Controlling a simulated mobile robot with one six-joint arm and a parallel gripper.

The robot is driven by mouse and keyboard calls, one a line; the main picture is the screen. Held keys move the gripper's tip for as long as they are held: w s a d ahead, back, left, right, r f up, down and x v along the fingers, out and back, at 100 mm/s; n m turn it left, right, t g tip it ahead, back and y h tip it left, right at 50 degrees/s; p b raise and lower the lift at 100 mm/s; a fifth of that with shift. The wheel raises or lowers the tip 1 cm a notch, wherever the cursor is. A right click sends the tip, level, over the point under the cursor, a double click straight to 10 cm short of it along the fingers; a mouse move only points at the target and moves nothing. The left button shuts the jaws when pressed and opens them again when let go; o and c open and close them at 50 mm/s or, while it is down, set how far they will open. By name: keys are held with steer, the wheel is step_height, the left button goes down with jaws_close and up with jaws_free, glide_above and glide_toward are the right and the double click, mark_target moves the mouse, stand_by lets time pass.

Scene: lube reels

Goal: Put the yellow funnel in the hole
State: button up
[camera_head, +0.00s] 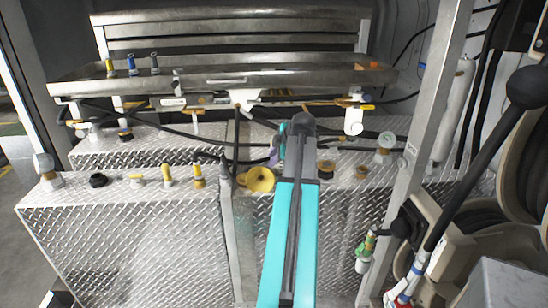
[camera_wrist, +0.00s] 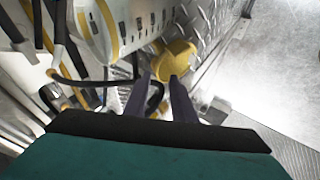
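The yellow funnel (camera_head: 260,179) is at the front top edge of the diamond-plate tanks, left of my teal arm, its round mouth towards the head camera. In the wrist view the funnel (camera_wrist: 176,60) lies at the tips of my dark gripper fingers (camera_wrist: 161,79). The fingers are apart, with yellow showing between their tips. I cannot tell whether they grip the funnel. In the head view my gripper (camera_head: 274,157) is just above and right of the funnel, partly hidden by my arm. I cannot make out the hole for certain.
The left tank top (camera_head: 115,192) carries a black ring (camera_head: 98,180) and several yellow-capped fittings (camera_head: 168,176). A metal tray (camera_head: 220,80) and hoses stand behind. A steel post (camera_head: 425,120) and hose reels (camera_head: 520,150) bound the right side.

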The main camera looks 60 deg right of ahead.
stand_by(0.3)
steer(key=w+a+f+m+g+y, duration=0.1)
steer(key=w+a+f+y, duration=0.1)
steer(key=w+a+f, duration=0.5)
steer(key=w+a+f+m+g+y, duration=0.1)
steer(key=w+a+f, duration=0.2)
steer(key=a+f, duration=0.7)
steer(key=w+a+f+m+g+y, duration=0.2)
steer(key=a+f+g, duration=0.1)
steer(key=a+f, duration=1.45)
steer(key=s+a+f+g, duration=0.1)
steer(key=s+a+f, duration=0.25)
steer(key=a, duration=0.35)
steer(key=s+a+f+m+g, duration=0.1)
steer(key=s+a+f+g, duration=0.1)
steer(key=a+f, duration=0.4)
steer(key=s+a+f+g, duration=0.1)
steer(key=s+a+f, duration=0.2)
steer(key=a, duration=0.5)
steer(key=s+a+f+m+g+h, duration=0.1)
steer(key=s+a+f+g, duration=0.1)
steer(key=s+a, duration=0.3)
steer(key=s+a+f+g, duration=0.2)
steer(key=s+a+f, duration=0.3)
steer(key=s, duration=0.7)
steer(key=shift+s+m+h, duration=0.2)
steer(key=shift+m+h, duration=0.2)
